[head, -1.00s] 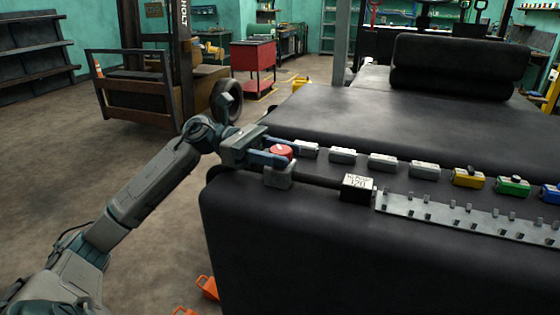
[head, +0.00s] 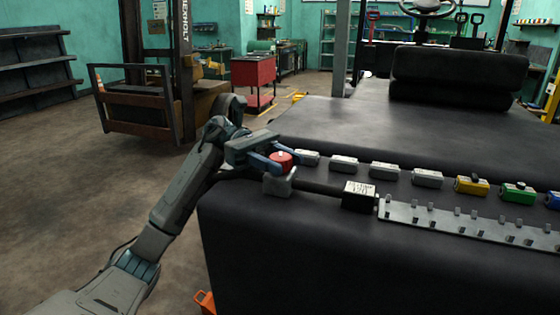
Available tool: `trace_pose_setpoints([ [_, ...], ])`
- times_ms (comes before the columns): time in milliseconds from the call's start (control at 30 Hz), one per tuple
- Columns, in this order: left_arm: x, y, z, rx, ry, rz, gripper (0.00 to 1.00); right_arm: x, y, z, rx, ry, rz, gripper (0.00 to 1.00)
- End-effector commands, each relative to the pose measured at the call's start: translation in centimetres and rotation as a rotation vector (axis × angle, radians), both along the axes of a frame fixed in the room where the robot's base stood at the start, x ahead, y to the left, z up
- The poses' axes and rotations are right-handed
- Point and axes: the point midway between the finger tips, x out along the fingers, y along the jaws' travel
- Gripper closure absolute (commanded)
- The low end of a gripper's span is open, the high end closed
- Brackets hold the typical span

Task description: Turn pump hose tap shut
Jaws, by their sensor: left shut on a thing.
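The tap has a red round knob (head: 281,159) on a grey block (head: 280,185) at the left front corner of the black forklift body. A dark hose (head: 320,189) runs right from the block to a black box with a white label (head: 360,190), whose text is too small to read surely. My left gripper (head: 277,160) is shut on the red knob, with its blue fingers on either side of it. My right gripper is not in view.
A row of grey blocks (head: 384,171), then yellow (head: 472,185) and green (head: 518,192) ones, lies along the black top. A pegged metal strip (head: 450,220) runs in front. A black seat (head: 455,75) stands behind. Open floor (head: 70,190) lies to the left.

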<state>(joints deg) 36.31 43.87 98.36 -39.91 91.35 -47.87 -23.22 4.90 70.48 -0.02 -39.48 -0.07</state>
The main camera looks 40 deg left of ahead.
Motion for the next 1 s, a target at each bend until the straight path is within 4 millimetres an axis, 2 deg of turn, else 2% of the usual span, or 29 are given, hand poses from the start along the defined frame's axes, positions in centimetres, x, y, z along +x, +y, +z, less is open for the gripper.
trace_pose_setpoints([
  [100,0.0,0.0,-0.1,0.003,-0.001,-0.001,0.81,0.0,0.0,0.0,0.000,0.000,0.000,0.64],
  [133,0.0,0.0,-0.1,0.003,-0.001,-0.001,0.53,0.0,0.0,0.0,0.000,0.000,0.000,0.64],
  [200,0.0,0.0,-0.1,0.003,-0.001,-0.001,0.39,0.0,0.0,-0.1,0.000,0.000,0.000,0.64],
  [500,0.0,0.1,-0.1,0.001,0.000,0.000,0.38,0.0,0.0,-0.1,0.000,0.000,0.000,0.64],
  [633,0.2,0.9,-0.2,0.002,0.001,0.002,0.38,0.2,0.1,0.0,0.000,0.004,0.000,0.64],
  [767,0.5,2.7,-0.3,0.002,0.000,0.004,0.38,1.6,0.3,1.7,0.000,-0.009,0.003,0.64],
  [1000,1.3,7.2,-0.3,0.001,0.000,0.003,0.38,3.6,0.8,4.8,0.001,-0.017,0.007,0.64],
])
